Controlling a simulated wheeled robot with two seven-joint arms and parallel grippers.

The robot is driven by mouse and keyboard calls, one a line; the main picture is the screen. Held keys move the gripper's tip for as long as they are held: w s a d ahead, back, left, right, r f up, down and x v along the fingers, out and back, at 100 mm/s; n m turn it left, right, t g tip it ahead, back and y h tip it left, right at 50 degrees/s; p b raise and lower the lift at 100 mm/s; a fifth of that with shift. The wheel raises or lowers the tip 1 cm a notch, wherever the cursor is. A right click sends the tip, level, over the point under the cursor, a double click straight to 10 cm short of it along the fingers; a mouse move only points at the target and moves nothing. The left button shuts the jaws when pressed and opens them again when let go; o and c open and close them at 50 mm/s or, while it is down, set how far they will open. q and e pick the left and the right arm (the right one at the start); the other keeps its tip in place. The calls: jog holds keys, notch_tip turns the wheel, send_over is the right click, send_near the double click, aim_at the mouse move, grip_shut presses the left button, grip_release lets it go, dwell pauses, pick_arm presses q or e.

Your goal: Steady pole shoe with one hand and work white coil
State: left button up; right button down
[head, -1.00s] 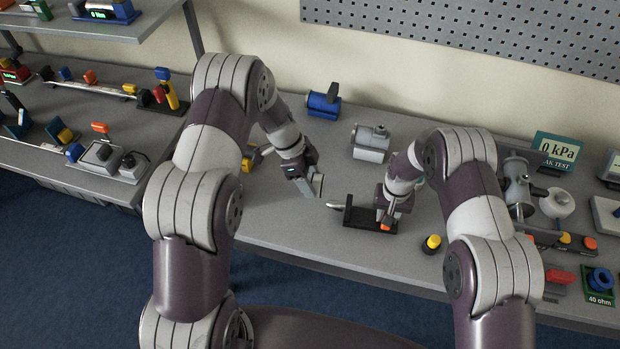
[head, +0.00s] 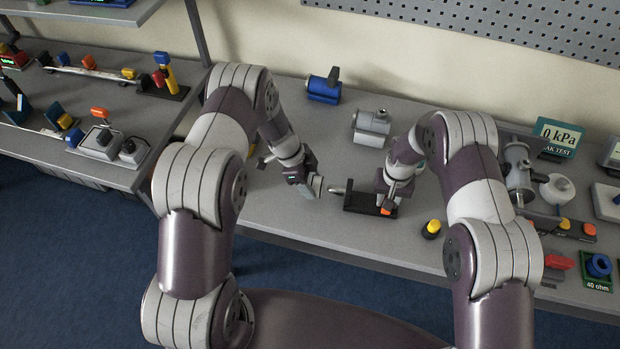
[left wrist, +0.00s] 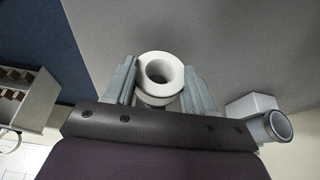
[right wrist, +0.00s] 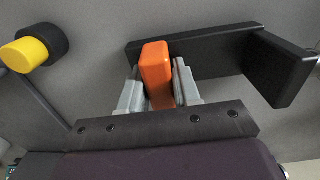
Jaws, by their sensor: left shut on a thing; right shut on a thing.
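The white coil (left wrist: 160,92) is a thick ring with an open round hole. My left gripper (head: 316,188) is shut on it, with a finger on each side in the left wrist view (left wrist: 159,84). The pole shoe (head: 337,190) is a light metal peg that sticks out to the left from a black bracket (head: 358,200). The coil is held left of the peg's tip, apart from it, roughly level with it in the head view. My right gripper (head: 388,205) is shut on the bracket's orange handle (right wrist: 157,68).
A yellow-capped black knob (head: 432,228) stands right of the bracket. A grey cylinder unit (head: 371,128) and a blue unit (head: 323,88) stand behind. Pipe fittings (head: 520,170) crowd the right. The table in front of the bracket is clear.

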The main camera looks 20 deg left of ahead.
aim_at(333, 186)
pick_arm(q)
jog(key=shift+d, duration=0.1)
dwell(0.6)
jog(key=shift+w+d, duration=0.15)
jog(key=shift+d, duration=1.25)
jog(key=shift+d, duration=0.1)
jog(key=shift+w+d, duration=0.15)
jog(key=shift+d, duration=1.3)
jog(key=o, duration=1.4)
jog(key=v, duration=1.2)
jog(key=shift+r, duration=0.1)
